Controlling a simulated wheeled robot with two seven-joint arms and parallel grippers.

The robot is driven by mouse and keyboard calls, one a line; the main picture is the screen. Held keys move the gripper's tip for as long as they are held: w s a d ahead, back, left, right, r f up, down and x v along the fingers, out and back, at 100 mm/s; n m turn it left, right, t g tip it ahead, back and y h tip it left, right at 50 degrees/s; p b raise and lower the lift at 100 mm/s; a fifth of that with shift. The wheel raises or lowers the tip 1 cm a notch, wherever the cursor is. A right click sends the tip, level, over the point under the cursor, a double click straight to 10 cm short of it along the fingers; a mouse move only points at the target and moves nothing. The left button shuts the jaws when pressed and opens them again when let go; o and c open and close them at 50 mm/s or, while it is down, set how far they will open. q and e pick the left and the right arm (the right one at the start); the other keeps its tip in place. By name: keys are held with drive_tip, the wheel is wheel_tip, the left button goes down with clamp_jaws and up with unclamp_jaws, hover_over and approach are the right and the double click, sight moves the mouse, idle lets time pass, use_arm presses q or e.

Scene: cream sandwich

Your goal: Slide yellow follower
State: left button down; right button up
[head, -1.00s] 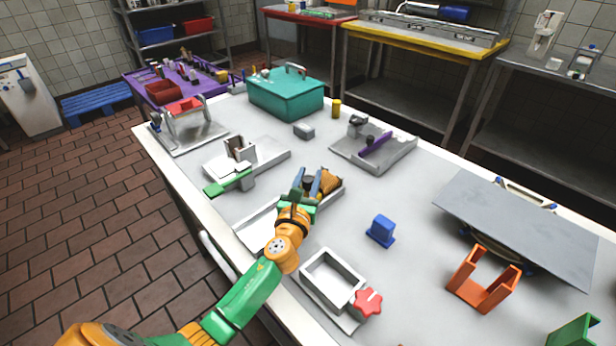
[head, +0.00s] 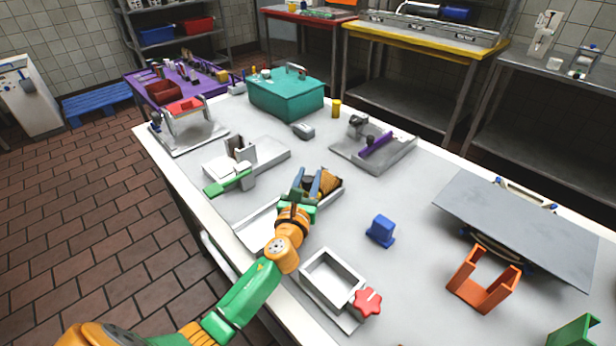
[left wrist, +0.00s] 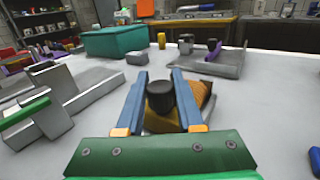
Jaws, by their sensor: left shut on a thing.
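The yellow follower (head: 329,181) is a yellow-brown, ridged block at the far end of a long grey tray (head: 256,230). In the left wrist view the follower (left wrist: 196,97) shows behind a black round knob (left wrist: 160,97). My left gripper (head: 308,183) reaches down over the tray, its two blue fingers on either side of the knob. In the left wrist view my left gripper (left wrist: 159,80) is shut on this knob. The fingers hide part of the follower and the lower end of the knob. My right gripper is out of view.
A grey fixture with a green handle (head: 228,183) stands left of the tray. A grey open box (head: 332,275) with a red star knob (head: 367,301) is nearer. A blue block (head: 381,231) stands to the right, with clear table around it. A teal box (head: 286,95) is farther back.

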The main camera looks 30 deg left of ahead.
use_arm(q)
drive_tip(key=shift+a+r, duration=0.2)
drive_tip(key=shift+a, duration=0.15)
drive_tip(key=shift+w+d+b, duration=0.25)
drive_tip(key=shift+w+b, duration=0.1)
drive_tip(key=shift+w, duration=0.45)
drive_tip(key=shift+w+r, duration=0.15)
drive_tip(key=shift+r, duration=0.05)
